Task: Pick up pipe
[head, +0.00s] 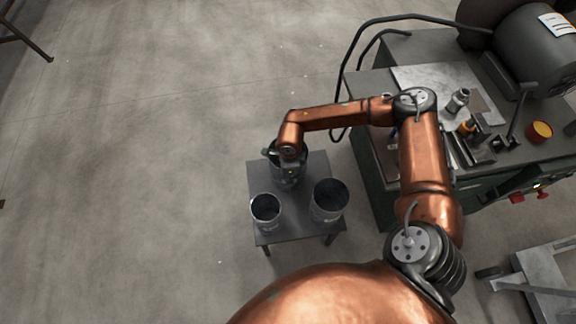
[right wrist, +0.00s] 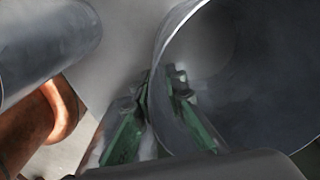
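Three grey, open-topped metal pipes stand on a small dark table (head: 287,222). The front left pipe (head: 266,210) and the front right pipe (head: 328,202) are in plain view. The back pipe (head: 270,151) is mostly hidden under my right gripper (head: 287,175), which points down at it. In the right wrist view a pipe's curved rim and wall (right wrist: 235,75) fill the right side. The green-padded fingers of my right gripper (right wrist: 163,85) lie at the near wall, seemingly one on each side. Whether they press on it is unclear. My left gripper is out of view.
A green workbench (head: 375,190) with tools, a dark motor (head: 535,50) and an orange-topped can (head: 540,131) stands right of the table. In the right wrist view another pipe (right wrist: 45,45) is close at upper left. The floor left of the table is clear.

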